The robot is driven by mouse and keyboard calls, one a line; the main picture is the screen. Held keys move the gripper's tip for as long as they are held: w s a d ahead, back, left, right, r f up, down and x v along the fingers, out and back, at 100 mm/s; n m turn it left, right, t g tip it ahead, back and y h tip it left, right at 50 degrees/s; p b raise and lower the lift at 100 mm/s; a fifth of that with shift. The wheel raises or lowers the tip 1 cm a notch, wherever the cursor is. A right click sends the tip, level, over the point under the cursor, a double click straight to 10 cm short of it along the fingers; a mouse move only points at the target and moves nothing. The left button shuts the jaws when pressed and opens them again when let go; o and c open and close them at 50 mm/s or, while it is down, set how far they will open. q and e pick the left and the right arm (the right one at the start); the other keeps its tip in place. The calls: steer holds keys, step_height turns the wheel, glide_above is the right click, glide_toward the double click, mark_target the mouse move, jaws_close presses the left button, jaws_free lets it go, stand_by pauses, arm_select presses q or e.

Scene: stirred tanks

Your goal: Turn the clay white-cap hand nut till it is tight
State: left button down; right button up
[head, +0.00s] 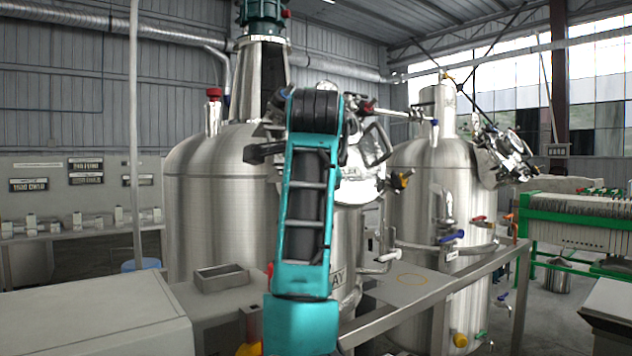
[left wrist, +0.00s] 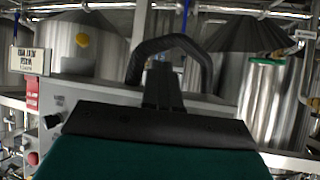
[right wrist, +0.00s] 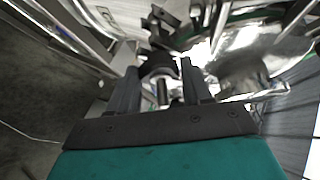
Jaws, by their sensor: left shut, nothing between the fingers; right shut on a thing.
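The clay tank (head: 222,200) is the big steel vessel behind my teal arm in the head view; part of its lettering shows beside the arm. Its round lid (head: 360,185) is partly covered by the arm. My right gripper (right wrist: 160,80) is shut on a dark hand nut (right wrist: 160,64), with a grey metal stud (right wrist: 162,92) between the fingers. No white cap can be made out; my arm hides that spot in the head view. My left gripper (left wrist: 162,85) is shut and empty in the left wrist view, away from the nut.
A second steel tank (head: 425,190) with coloured valve handles stands to the right. A metal frame table (head: 420,300) and a small open steel box (head: 222,278) lie in front. A green filter press (head: 580,215) stands far right. A dark arched bar (left wrist: 180,45) is close to my left gripper.

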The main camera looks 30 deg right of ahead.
steer(key=o, duration=1)
steer(key=shift+o, duration=0.2)
steer(key=b+v, duration=0.1)
steer(key=v, duration=1.2)
steer(key=shift+f, duration=0.1)
